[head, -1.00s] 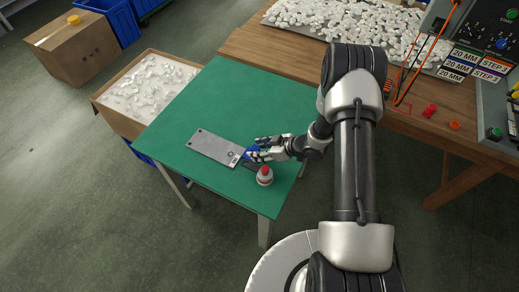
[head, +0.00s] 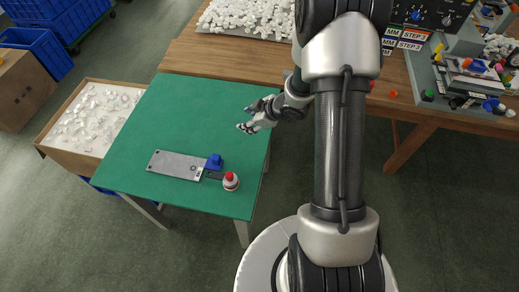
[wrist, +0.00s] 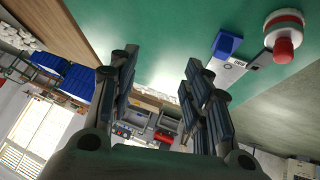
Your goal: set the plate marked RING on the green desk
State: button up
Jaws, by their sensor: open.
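A long grey metal plate (head: 172,165) lies flat on the green desk (head: 150,115), left of the blue block. A small light label with dark marks is at its right end, too small to read in the head view. In the wrist view the end of the plate (wrist: 232,72) shows a ring-like mark, partly hidden by a finger. A blue block (head: 214,161) sits at that end; it also shows in the wrist view (wrist: 227,44). My gripper (head: 253,115) is open and empty above the desk's right part, apart from the plate. Its spread fingers show in the wrist view (wrist: 158,62).
A wooden bench (head: 200,55) with white parts adjoins behind. A pad printer (head: 465,75) is at the right. A box of white parts (head: 85,125) stands left. The desk's far half is clear.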

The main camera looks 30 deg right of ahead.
jog(key=s+d+r+m+h, duration=0.1)
jog(key=s+r+m+h, duration=0.2)
jog(key=r, duration=0.8)
jog(key=s+d+r+m+h, duration=0.2)
jog(key=s+r+h, duration=0.1)
jog(key=r, duration=0.8)
jog(key=s+a+r+m+g+y, duration=0.1)
jog(key=s+a+r+m, duration=0.1)
jog(key=s+a, duration=0.4)
jog(key=s+a+r+m+g+y, duration=0.1)
jog(key=s+a, duration=0.5)
jog(key=s, duration=1.1)
notch_tip(320, 180, up, 2)
jog(key=shift+a+m+g+y, duration=0.15)
jog(key=shift+m+g+y, duration=0.15)
jog(key=shift+m, duration=0.3)
jog(key=shift+f+b, duration=0.35)
jog(key=shift+c, duration=0.5)
